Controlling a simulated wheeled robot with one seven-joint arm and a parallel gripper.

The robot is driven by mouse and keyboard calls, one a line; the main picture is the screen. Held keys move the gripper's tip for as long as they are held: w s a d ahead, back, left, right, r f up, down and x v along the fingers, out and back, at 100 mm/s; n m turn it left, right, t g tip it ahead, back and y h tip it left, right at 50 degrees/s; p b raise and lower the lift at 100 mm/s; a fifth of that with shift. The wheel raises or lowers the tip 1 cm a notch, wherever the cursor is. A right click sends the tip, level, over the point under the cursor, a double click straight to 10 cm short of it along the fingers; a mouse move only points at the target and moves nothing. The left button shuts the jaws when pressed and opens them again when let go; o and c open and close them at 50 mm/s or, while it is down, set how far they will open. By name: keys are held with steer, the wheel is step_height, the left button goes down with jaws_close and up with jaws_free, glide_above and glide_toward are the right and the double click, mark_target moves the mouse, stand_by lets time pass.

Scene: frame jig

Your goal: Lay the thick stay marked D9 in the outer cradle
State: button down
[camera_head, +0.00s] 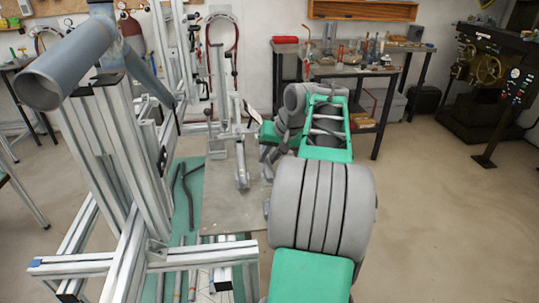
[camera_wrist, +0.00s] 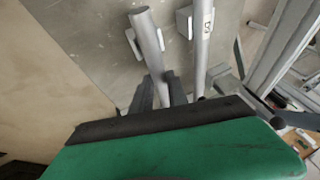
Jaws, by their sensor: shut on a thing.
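My gripper (camera_wrist: 161,92) shows its two dark fingers beyond my green wrist cover in the wrist view. They are shut on a light grey round stay (camera_wrist: 151,42), which passes between them. I see no mark on its visible side. A second grey round stay (camera_wrist: 201,50) lies to the right, apart from the fingers, with a small dark mark near its upper end that I cannot read surely. White cradle blocks stand on the plate (camera_wrist: 85,25): one (camera_wrist: 133,42) beside the held stay, one (camera_wrist: 184,22) beside the other. I cannot tell whether the held stay touches its block.
In the head view, the grey plate (camera_head: 225,205) sits on a bench with a teal top. A tall aluminium frame (camera_head: 125,150) crowds the left. A workbench (camera_head: 350,70) with tools stands behind, and a dark machine (camera_head: 495,75) at right. The right floor is open.

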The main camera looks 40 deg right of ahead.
steer(key=shift+f, duration=0.1)
steer(key=c, duration=1.2)
jaws_free()
steer(key=p+v, duration=0.2)
steer(key=v, duration=0.5)
steer(key=shift+s+r, duration=0.2)
steer(key=shift+r, duration=0.15)
